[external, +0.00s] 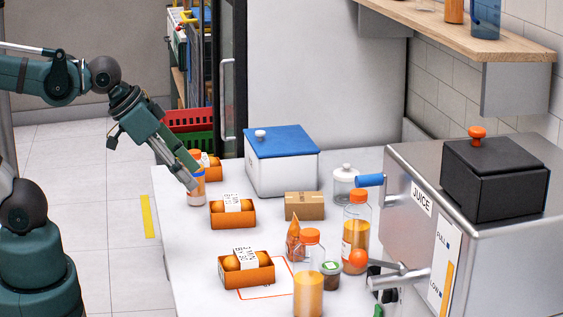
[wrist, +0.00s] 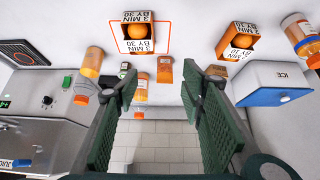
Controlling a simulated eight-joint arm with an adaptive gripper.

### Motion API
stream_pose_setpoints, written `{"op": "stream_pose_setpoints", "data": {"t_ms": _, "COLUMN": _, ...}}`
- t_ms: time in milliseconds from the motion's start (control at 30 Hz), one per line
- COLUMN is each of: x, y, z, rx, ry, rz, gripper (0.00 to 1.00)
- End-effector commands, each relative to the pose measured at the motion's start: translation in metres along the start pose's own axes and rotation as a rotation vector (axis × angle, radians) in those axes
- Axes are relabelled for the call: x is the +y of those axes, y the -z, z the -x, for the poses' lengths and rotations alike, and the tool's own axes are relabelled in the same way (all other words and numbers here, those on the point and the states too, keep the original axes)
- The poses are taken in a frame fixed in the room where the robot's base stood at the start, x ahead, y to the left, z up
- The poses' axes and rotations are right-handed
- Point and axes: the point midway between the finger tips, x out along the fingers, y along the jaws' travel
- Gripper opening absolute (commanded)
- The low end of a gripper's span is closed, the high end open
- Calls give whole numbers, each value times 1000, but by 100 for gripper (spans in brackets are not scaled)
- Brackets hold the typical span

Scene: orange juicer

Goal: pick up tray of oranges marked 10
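In the external view, an orange tray of oranges (external: 257,275) sits at the table's front, on an orange-outlined square. A second orange tray (external: 233,220) sits behind it, and a third (external: 214,172) is partly hidden at the back left. The wrist view shows the outlined tray (wrist: 137,47) and another tray (wrist: 236,47). My gripper (external: 190,176) is above the table's left edge, overlapping a juice bottle (external: 198,193). In the wrist view, my gripper (wrist: 163,85) is open and empty.
A white ICE box with a blue lid (external: 281,172) stands at the back. A cardboard box (external: 304,206), juice bottles (external: 308,293) and a jar (external: 331,276) crowd the middle and right. The steel juicer (external: 490,255) stands right. White table shows between the two nearer trays.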

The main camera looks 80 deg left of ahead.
Motion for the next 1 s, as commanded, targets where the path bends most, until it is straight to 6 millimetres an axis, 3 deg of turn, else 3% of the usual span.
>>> {"op": "stream_pose_setpoints", "data": {"t_ms": 400, "x": 0, "y": 0, "z": 0, "rx": 0, "ry": 0, "rz": 0, "gripper": 41}}
{"op": "stream_pose_setpoints", "data": {"t_ms": 767, "x": 0, "y": 0, "z": 0, "rx": 0, "ry": 0, "rz": 0, "gripper": 89}}
{"op": "stream_pose_setpoints", "data": {"t_ms": 1000, "x": 0, "y": 0, "z": 0, "rx": 0, "ry": 0, "rz": 0, "gripper": 90}}
